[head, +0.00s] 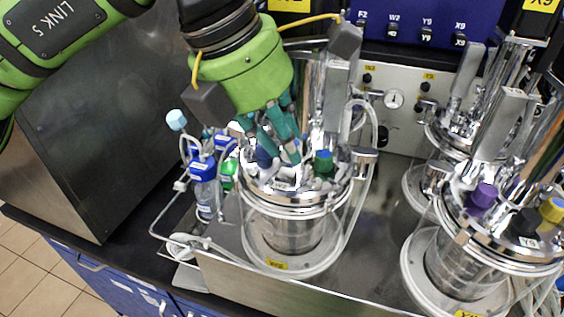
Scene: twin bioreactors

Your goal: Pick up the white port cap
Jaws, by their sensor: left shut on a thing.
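My left gripper (284,155) comes down from the upper left over the lid of the front left glass bioreactor (290,205). Its teal fingers are shut at the ports in the lid. A small white piece, seemingly the white port cap (287,172), shows at the fingertips, mostly hidden by the fingers and shiny fittings. I cannot tell whether it is clear of its port. A dark blue cap (264,156) is just left of the fingers and a green cap (324,163) just right. My right gripper is not in view.
Another bioreactor (470,270) with a purple cap (482,196) and a yellow cap (552,209) stands at right. Small bottles with blue caps (203,168) stand left of the left vessel. Tubes, metal posts and a steel box (90,130) crowd the space.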

